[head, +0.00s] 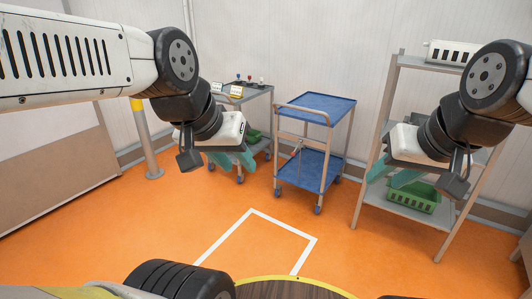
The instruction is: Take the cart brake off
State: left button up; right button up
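The cart (316,104) stands upright on the orange floor near the back wall, with two blue shelves, grey posts, a handle bar and small castors. Neither gripper touches the cart.
A second grey cart (256,95) with small items stands behind my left gripper. A grey shelf rack (397,75) with a green basket (413,196) stands at the right. A yellow-topped post (146,145) stands left. A white floor outline (282,222) encloses clear floor.

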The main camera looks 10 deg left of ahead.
aim_at(293, 154)
jog(key=u, duration=0.1)
jog(key=i+j+z, duration=0.15)
jog(key=i+j, duration=0.15)
jog(key=i, duration=0.15)
jog(key=i+j+z, duration=0.15)
jog(key=i+j, duration=0.2)
jog(key=i+j+z, duration=0.15)
jog(key=i+j, duration=0.25)
jog(key=i+j+z, duration=0.15)
jog(key=i+j, duration=0.25)
jog(key=i+j+z, duration=0.15)
jog(key=i+j, duration=0.15)
jog(key=j, duration=0.3)
jog(key=i+j+z, duration=0.15)
jog(key=i+j, duration=0.2)
jog(key=j, duration=0.15)
